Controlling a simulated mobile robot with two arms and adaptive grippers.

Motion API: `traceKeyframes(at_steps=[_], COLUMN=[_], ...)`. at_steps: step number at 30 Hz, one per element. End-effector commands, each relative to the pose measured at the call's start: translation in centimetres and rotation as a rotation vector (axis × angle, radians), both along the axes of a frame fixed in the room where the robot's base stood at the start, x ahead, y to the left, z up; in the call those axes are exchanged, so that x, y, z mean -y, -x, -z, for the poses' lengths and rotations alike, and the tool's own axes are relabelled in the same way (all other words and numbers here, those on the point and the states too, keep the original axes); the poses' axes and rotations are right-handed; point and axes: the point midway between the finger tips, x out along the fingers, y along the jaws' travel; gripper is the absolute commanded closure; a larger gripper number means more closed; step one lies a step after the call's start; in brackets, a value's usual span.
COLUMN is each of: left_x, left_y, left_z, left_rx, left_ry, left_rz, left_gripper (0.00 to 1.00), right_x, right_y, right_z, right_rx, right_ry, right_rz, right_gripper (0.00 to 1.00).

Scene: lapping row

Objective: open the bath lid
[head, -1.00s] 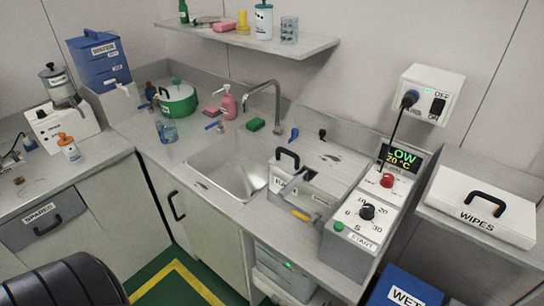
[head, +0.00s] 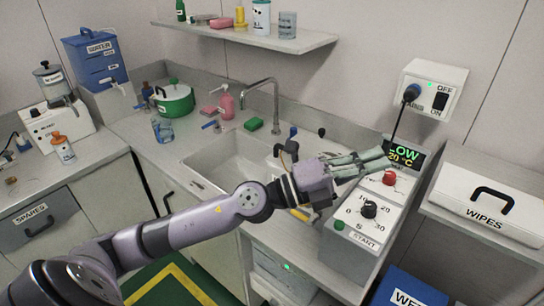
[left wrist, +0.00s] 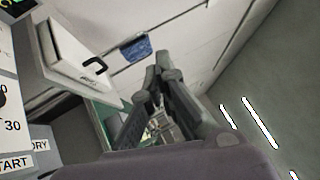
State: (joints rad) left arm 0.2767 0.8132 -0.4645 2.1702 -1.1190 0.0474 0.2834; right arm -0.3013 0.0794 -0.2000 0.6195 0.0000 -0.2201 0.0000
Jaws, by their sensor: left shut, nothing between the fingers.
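The bath's control panel (head: 363,212) shows a lit LOW 20 °C display (head: 404,155), a red knob and a black dial. The bath lid is mostly hidden behind my left forearm and wrist in the head view. A dark piece, which looks like its handle (head: 291,147), shows just above my wrist. I cannot tell the lid's position. My left gripper (head: 387,158) is shut and empty, its fingers pointing right, in front of the display in the head view. In the left wrist view its fingers (left wrist: 164,66) are close together with nothing between them. My right gripper is not in view.
A sink with a tap (head: 275,92) lies left of the bath. A wall socket box (head: 432,90) with a black cable is behind the panel. A WIPES box (head: 482,215) stands on the right, also in the left wrist view (left wrist: 75,60). A blue WET bin (head: 405,290) stands below.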

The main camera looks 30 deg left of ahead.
Motion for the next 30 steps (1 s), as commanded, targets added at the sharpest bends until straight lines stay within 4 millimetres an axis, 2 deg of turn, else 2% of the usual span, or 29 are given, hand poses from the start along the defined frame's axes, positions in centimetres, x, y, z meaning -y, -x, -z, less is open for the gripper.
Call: traceKeyframes(at_steps=[2,5,8,10,12,15,16,18,21,26,30], left_x=[0.6,-1.7,-7.9,-13.4,-18.8,-24.5,-25.7,-27.5,-28.4,-28.1,-28.0], left_y=[0.1,-0.7,-2.4,-3.4,-3.9,-3.8,-3.8,-3.6,-3.7,-4.9,-6.5], left_z=[1.4,4.9,8.0,9.1,9.2,8.7,8.6,8.3,8.5,10.1,12.2], left_rx=[0.084,0.107,0.050,-0.027,-0.116,-0.224,-0.249,-0.289,-0.310,-0.310,-0.311], left_ry=[-0.295,-0.678,-1.049,-1.268,-1.435,-1.587,-1.614,-1.656,-1.678,-1.676,-1.675], left_rz=[0.087,0.148,0.133,0.086,0.025,-0.050,-0.066,-0.092,-0.104,-0.100,-0.098], left_gripper=[1.00,1.00,1.00,1.00,1.00,1.00,1.00,1.00,1.00,1.00,1.00], right_x=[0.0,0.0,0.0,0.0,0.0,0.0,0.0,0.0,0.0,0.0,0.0], right_y=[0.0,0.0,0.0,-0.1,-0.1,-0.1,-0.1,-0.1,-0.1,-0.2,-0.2], right_z=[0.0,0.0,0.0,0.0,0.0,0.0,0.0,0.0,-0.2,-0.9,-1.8], right_rx=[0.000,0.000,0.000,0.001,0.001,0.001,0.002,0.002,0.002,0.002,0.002], right_ry=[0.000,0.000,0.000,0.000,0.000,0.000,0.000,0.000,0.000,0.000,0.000], right_rz=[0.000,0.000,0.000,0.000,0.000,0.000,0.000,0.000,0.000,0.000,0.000], right_gripper=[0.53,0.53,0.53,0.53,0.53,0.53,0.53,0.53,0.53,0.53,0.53])
